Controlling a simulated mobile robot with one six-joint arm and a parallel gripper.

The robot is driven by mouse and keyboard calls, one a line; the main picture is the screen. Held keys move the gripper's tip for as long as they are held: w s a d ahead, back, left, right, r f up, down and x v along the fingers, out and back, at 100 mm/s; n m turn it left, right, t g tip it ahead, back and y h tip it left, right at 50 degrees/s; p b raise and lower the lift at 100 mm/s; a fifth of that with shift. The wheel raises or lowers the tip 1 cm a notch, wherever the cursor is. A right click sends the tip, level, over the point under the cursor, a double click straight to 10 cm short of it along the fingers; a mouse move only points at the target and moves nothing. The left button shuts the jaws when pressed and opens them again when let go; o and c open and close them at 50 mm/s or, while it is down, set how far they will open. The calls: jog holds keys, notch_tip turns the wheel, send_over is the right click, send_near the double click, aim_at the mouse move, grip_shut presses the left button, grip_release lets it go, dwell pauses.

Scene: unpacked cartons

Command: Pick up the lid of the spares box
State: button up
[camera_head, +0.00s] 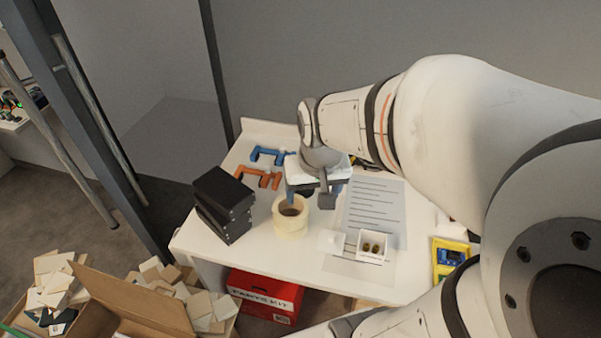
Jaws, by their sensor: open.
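A small open white box (372,258) with brass-coloured parts inside stands near the front of the white table, and it looks like the spares box. A flat white piece (331,241), which looks like its lid, lies just left of it, apart from the gripper. My gripper (308,197) is open and empty, above the table behind and to the left of the lid. Its fingers point down beside a roll of tape. The gripper's exact height is hard to tell.
The tape roll (291,217) stands just below my gripper. A stack of black boxes (224,204) is at left, with orange (258,177) and blue (271,155) brackets behind. A printed sheet (374,212) lies behind the white box. A yellow device (449,258) is at right.

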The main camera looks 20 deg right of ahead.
aim_at(332, 236)
jog(key=o, duration=0.4)
jog(key=w+d+f, duration=0.1)
jog(key=f, duration=0.2)
jog(key=w+d+f+m+b, duration=0.1)
jog(key=w+d+f, duration=0.1)
jog(key=f, duration=0.2)
jog(key=w+d+f+m+g, duration=0.1)
jog(key=w+f, duration=0.1)
jog(key=f, duration=0.2)
jog(key=shift+d+b, duration=0.3)
jog(key=shift+b, duration=0.05)
jog(key=shift+o, duration=0.6)
jog(key=d+f+m, duration=0.1)
jog(key=f, duration=0.3)
jog(key=w+d+f+m+g+b, duration=0.1)
jog(key=d+f, duration=0.1)
jog(key=f, duration=0.2)
jog(key=w+d+f+m, duration=0.1)
jog(key=d+f, duration=0.1)
jog(key=f, duration=0.3)
jog(key=shift+b, duration=0.35)
jog(key=shift+f+p, duration=0.55)
jog(key=shift+f, duration=3.25)
